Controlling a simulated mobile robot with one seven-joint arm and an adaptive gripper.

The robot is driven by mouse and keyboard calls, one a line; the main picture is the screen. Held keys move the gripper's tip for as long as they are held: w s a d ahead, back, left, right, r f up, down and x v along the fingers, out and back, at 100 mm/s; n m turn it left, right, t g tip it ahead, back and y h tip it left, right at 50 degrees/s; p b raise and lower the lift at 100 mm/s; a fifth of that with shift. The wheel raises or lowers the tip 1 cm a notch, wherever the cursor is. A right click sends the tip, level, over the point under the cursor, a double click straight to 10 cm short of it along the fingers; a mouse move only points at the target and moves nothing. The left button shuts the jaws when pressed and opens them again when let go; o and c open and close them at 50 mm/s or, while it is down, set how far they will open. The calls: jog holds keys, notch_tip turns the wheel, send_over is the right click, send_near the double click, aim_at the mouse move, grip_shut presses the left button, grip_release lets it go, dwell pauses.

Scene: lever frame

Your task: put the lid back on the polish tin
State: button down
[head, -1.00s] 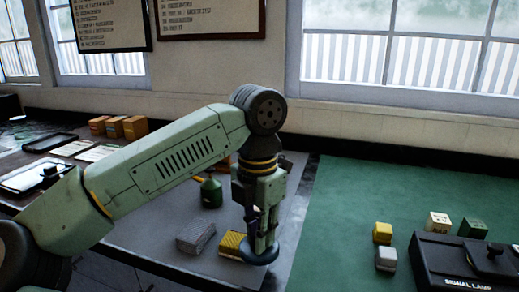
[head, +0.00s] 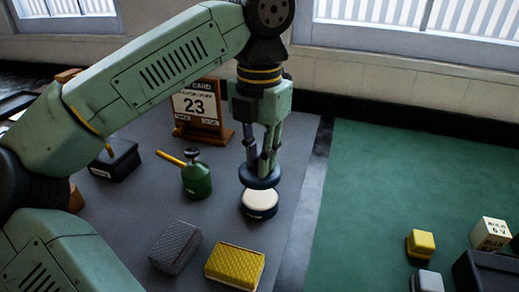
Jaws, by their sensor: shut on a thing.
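My gripper (head: 259,165) points down and is shut on the dark blue round lid (head: 254,183). It holds the lid roughly level. The polish tin (head: 260,213) is a low dark round tin with a cream top surface, open and upright on the grey mat (head: 220,225). In the head view the lid is just above and behind the tin's far rim and overlaps it slightly. I cannot tell the exact gap between them.
A green oil can (head: 197,180) with a yellow spout stands left of the tin. A yellow sponge-like block (head: 235,267) and a grey block (head: 175,247) lie in front. A calendar (head: 198,107) stands behind.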

aim_at(259, 196)
jog(key=shift+f+b, duration=2)
jog(key=shift+f, duration=0.95)
jog(key=shift+f, duration=0.2)
jog(key=c, duration=1.4)
grip_release()
jog(key=shift+c, duration=0.2)
jog(key=shift+o, duration=0.5)
jog(key=o, duration=0.4)
jog(key=shift+r, duration=0.1)
